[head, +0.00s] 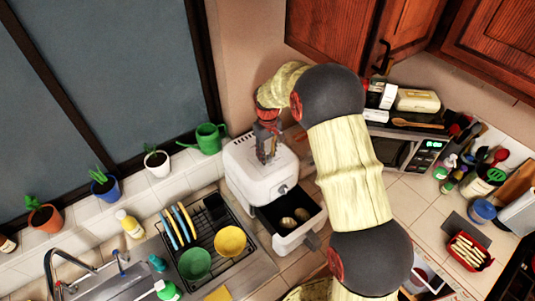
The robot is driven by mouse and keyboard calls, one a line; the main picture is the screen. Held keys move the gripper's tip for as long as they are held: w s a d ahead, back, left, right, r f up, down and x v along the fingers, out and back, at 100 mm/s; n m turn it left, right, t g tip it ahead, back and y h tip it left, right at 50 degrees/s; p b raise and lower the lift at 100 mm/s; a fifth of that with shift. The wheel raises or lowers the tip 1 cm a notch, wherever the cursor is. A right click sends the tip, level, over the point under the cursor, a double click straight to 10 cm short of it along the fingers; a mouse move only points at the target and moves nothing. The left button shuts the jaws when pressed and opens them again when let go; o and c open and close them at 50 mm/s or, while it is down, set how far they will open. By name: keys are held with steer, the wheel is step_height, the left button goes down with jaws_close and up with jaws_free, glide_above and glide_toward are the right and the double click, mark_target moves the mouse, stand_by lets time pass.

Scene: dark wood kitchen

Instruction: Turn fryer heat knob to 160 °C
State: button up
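The white fryer (247,172) stands on the tiled counter in the middle of the head view. Its dark drawer (268,220) is pulled out and holds a few brownish, potato-like items (293,219). A small grey round part (282,189), perhaps a knob, shows on the front above the drawer. Its setting is too small to read. My gripper (266,158) points down at the fryer's top, its fingers close to the surface. I cannot tell whether it touches or holds anything there. No heat markings are legible, and the gripper covers part of the top.
A dish rack (212,212) with plates and bowls stands left of the fryer. A green watering can (208,138) and potted plants line the window ledge. A microwave (395,152) stands to the right behind my arm. Wooden cabinets (335,30) hang above.

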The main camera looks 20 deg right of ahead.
jaws_close()
stand_by(0.4)
steer(key=m+b, duration=0.2)
steer(key=m, duration=0.2)
steer(key=shift+m+b, duration=0.4)
steer(key=m+b, duration=0.2)
steer(key=m, duration=0.4)
steer(key=m+b, duration=0.1)
steer(key=m, duration=0.5)
steer(key=shift+m+b, duration=0.35)
steer(key=shift+m, duration=0.05)
steer(key=m+b, duration=0.1)
steer(key=m, duration=0.5)
steer(key=shift+r, duration=0.1)
